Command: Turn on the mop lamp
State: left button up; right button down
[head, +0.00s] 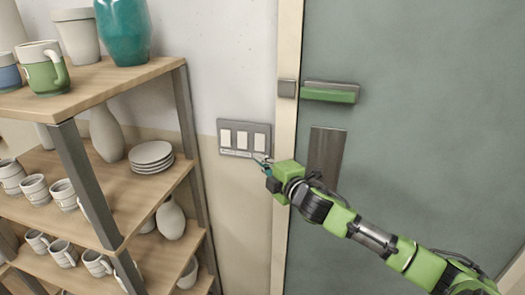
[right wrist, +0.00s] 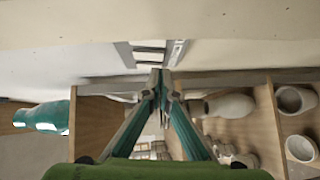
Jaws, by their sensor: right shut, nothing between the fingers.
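A grey switch plate (head: 245,125) with three pale rockers is on the wall left of the door frame. The rockers are the left one (head: 226,138), the middle one (head: 242,140) and the right one (head: 260,141). A small label strip (head: 235,153) runs below them; I cannot read it. My right gripper (head: 262,160) is shut and empty, its tips at the plate's lower right corner; I cannot tell whether they touch. In the right wrist view the shut fingertips (right wrist: 161,76) point toward the plate (right wrist: 126,55). No lamp shows. My left gripper is out of view.
A wooden shelf (head: 140,185) with pots, mugs and stacked plates stands to the left, close to the switch plate. A grey-green door (head: 420,120) with a green handle (head: 330,95) is on the right. The wall below the plate is clear.

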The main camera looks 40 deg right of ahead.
aim_at(257, 150)
jog(key=w+d, duration=0.1)
jog(key=w+d+p, duration=0.1)
jog(key=w+d, duration=0.1)
jog(key=shift+w+f, duration=0.15)
jog(key=shift+f, duration=0.1)
jog(key=shift+w+d+f+t+b, duration=0.2)
jog(key=shift+d+f+t+b, duration=0.15)
jog(key=shift+b, duration=0.8)
jog(key=shift+a+r+p, duration=0.1)
jog(key=shift+r+p, duration=0.15)
jog(key=shift+p, duration=0.1)
jog(key=shift+f, duration=0.1)
